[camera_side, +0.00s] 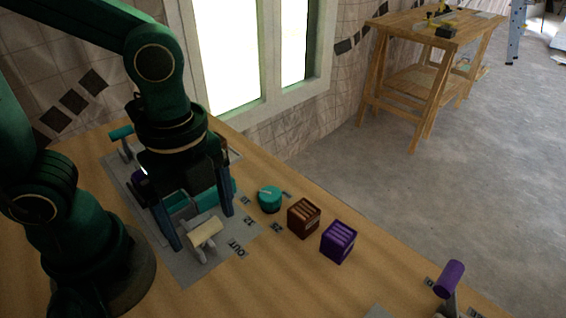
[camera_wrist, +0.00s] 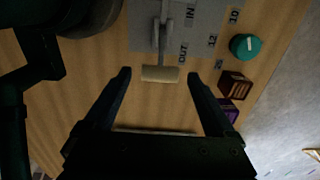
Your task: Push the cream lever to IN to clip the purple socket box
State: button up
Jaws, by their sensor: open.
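The cream lever (camera_side: 206,232) has a cream crossbar handle on a grey arm, mounted on a grey plate (camera_side: 185,274). It lies toward the OUT label, and it also shows in the wrist view (camera_wrist: 160,74). The IN label is farther up the plate there. My gripper (camera_side: 203,231) is open, its two blue-grey fingers on either side of the handle; in the wrist view the fingertips (camera_wrist: 159,73) appear apart from it. The purple socket box (camera_side: 338,241) stands on the table right of the plate, partly behind a finger in the wrist view (camera_wrist: 230,110).
A brown box (camera_side: 304,217) stands beside the purple one, and a teal dial (camera_side: 270,199) sits left of it. A teal-handled lever (camera_side: 121,132) is at the back left. A purple-handled lever (camera_side: 450,278) stands at the lower right. Wooden table lies bare between them.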

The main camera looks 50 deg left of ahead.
jog(key=shift+f, duration=1.1)
grip_shut()
